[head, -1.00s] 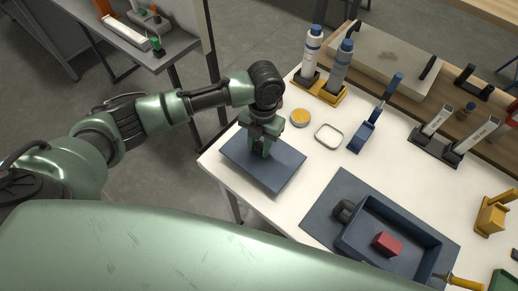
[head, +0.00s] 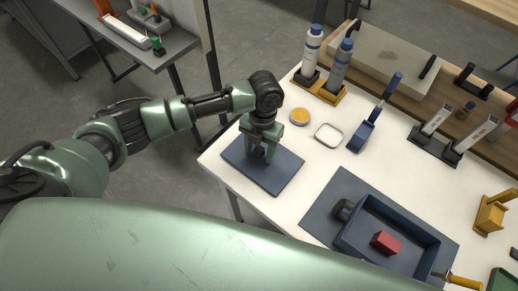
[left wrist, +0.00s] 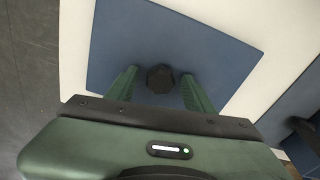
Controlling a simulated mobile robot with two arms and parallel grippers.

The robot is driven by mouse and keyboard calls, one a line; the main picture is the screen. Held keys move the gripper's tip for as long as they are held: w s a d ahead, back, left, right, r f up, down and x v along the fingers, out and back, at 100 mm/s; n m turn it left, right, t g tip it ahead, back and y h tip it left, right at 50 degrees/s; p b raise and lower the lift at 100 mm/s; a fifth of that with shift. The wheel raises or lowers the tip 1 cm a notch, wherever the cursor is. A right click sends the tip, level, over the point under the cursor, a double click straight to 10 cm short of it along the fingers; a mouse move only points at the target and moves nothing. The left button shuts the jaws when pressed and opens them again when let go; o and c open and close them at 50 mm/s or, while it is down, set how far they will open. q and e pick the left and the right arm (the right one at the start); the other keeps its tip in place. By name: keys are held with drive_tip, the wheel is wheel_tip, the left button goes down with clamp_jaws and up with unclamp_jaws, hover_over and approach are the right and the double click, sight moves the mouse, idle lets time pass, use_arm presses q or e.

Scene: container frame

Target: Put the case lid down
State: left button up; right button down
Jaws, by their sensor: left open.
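The case lid (head: 279,173) is a flat dark blue panel. It lies flat on the white table near its left corner. My left gripper (head: 259,158) is over the lid, pointing down. In the left wrist view the lid (left wrist: 160,35) fills the upper middle, with a black knob (left wrist: 160,78) on it. The open fingers of the gripper (left wrist: 160,88) stand on either side of the knob, apart from it. The open blue case (head: 345,243) sits on a dark mat and holds a red block (head: 387,243). My right gripper is not in view.
A yellow-topped round tin (head: 300,116), an oval white dish (head: 329,135) and a blue-handled brush (head: 362,135) lie behind the lid. The table's left edge is close to the lid.

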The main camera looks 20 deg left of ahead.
sight(262, 147)
use_arm(q)
wheel_tip(262, 147, up, 12)
drive_tip(key=w+b, duration=0.1)
drive_tip(key=b, duration=0.1)
drive_tip(key=shift+w+d, duration=0.15)
drive_tip(key=shift+w, duration=0.1)
